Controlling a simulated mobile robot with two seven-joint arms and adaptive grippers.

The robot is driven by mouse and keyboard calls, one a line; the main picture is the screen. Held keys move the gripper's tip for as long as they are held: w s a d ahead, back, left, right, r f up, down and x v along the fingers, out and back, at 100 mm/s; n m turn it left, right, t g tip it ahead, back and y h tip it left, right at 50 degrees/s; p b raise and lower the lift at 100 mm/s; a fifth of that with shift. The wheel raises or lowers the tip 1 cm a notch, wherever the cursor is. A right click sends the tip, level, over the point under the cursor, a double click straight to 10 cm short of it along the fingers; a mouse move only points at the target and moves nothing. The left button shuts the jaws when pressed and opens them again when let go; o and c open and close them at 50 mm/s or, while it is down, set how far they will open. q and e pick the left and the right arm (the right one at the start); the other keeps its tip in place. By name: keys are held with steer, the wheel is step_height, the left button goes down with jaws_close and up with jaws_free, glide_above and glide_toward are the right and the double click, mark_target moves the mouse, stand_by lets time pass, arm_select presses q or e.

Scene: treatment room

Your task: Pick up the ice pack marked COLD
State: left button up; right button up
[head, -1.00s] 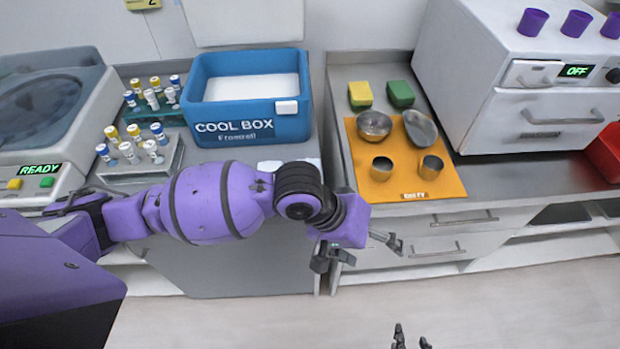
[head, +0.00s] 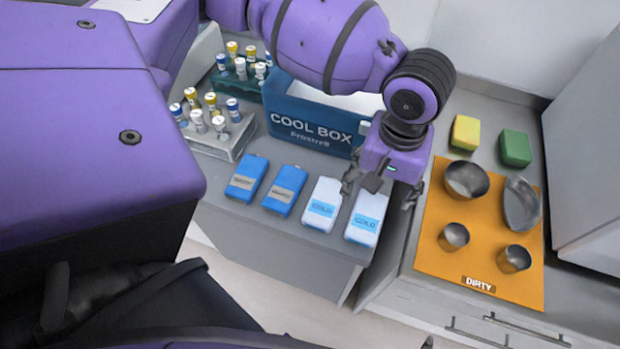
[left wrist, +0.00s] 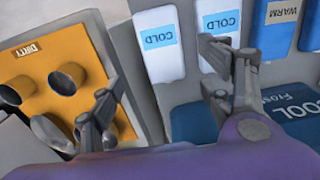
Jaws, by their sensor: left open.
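Two white ice packs with blue COLD labels lie side by side on the grey counter in front of the cool box (head: 310,128). The right one (head: 365,217) and the left one (head: 322,205) show in the head view. The wrist view shows the same two, the one nearer the orange mat (left wrist: 160,62) and its neighbour (left wrist: 213,20). My left gripper (head: 381,192) is open and empty, above the far end of the right COLD pack. In the wrist view its fingers (left wrist: 160,78) are spread to either side of that pack. Only a dark tip, perhaps of my right gripper, shows at the bottom edge.
Two blue packs (head: 247,178) (head: 286,190), labelled WARM in the wrist view, lie left of the COLD ones. Vial racks (head: 222,145) stand further left. Right of a counter gap, an orange DIRTY mat (head: 440,262) holds metal bowls and cups. Sponges lie behind it.

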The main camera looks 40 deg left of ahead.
mark_target(367, 215)
arm_select(q)
steer(key=f, duration=0.1)
steer(key=s+f, duration=0.1)
steer(key=f, duration=0.1)
steer(key=shift+f, duration=0.15)
steer(key=f, duration=0.4)
steer(key=shift+s+a+b, duration=0.2)
steer(key=shift+b, duration=0.2)
steer(key=shift+f, duration=0.25)
steer(key=c, duration=1.1)
steer(key=shift+w, duration=0.1)
steer(key=shift+c, duration=1.4)
arm_select(e)
steer(key=shift+s+d+f, duration=0.15)
steer(key=shift+s+f, duration=0.3)
steer(key=shift+s, duration=0.2)
steer(key=shift+s+d+f, duration=0.15)
steer(key=shift+s+f, duration=0.25)
steer(key=shift+s, duration=0.2)
